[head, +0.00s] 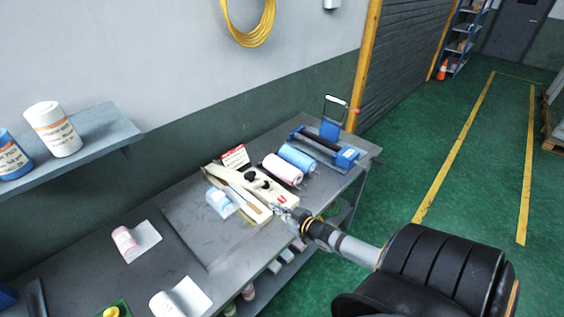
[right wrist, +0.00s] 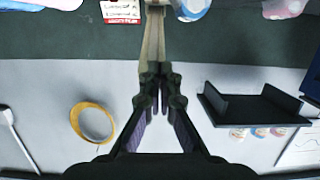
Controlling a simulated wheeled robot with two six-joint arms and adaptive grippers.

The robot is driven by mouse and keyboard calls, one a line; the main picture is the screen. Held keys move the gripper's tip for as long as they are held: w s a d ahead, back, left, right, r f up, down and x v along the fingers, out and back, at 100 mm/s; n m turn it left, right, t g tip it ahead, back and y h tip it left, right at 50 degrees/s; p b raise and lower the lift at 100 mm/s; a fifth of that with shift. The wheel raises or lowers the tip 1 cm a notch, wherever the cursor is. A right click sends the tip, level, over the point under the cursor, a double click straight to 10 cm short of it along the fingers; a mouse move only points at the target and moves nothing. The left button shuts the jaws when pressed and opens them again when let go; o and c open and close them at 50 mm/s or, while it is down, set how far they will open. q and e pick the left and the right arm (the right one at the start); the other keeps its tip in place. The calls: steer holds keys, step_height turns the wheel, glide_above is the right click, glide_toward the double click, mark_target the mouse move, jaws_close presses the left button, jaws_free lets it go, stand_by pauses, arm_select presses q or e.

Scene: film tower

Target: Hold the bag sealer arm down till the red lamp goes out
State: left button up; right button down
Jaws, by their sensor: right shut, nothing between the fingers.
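The cream bag sealer (head: 272,193) lies on the grey workbench, with two dark knobs and a small red patch near its right end. I cannot tell whether that patch is the lit lamp. Its long cream arm (head: 232,184) runs along the near side; how far down it is, I cannot tell. My right gripper (head: 279,210) is shut and empty at the sealer's right end, very close to it; contact is unclear. In the right wrist view the shut fingers (right wrist: 152,78) point along a pale bar (right wrist: 153,40). My left gripper is not in view.
A pale blue-and-white packet (head: 220,203) lies beside the sealer. Pink (head: 282,170) and blue (head: 298,158) rolls and a blue roll stand (head: 330,147) lie beyond it. A red-and-white card (head: 235,157) stands behind.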

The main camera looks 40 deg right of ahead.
steer(key=shift+v, duration=1.4)
steer(key=shift+f, duration=0.1)
steer(key=s+d+f+m+g+h+b, duration=0.1)
steer(key=s+f+g+b, duration=0.3)
steer(key=f, duration=0.7)
steer(key=s+d+f+g+h+b, duration=0.1)
steer(key=s+f, duration=0.4)
steer(key=f, duration=0.5)
steer(key=s+d+f+m+g+h+b, duration=0.1)
steer(key=s+d+f+g+b, duration=0.3)
steer(key=f, duration=0.7)
steer(key=s+a+f+g+b, duration=0.2)
steer(key=s+a+f, duration=0.6)
steer(key=s+f, duration=0.2)
steer(key=s+a+f+n+g+b, duration=0.1)
steer(key=s+a+f+g, duration=0.2)
steer(key=s+a+f, duration=0.5)
steer(key=s+f, duration=0.2)
steer(key=s, duration=0.3)
steer(key=shift+f+y+b, duration=0.25)
steer(key=shift+y+b, duration=0.15)
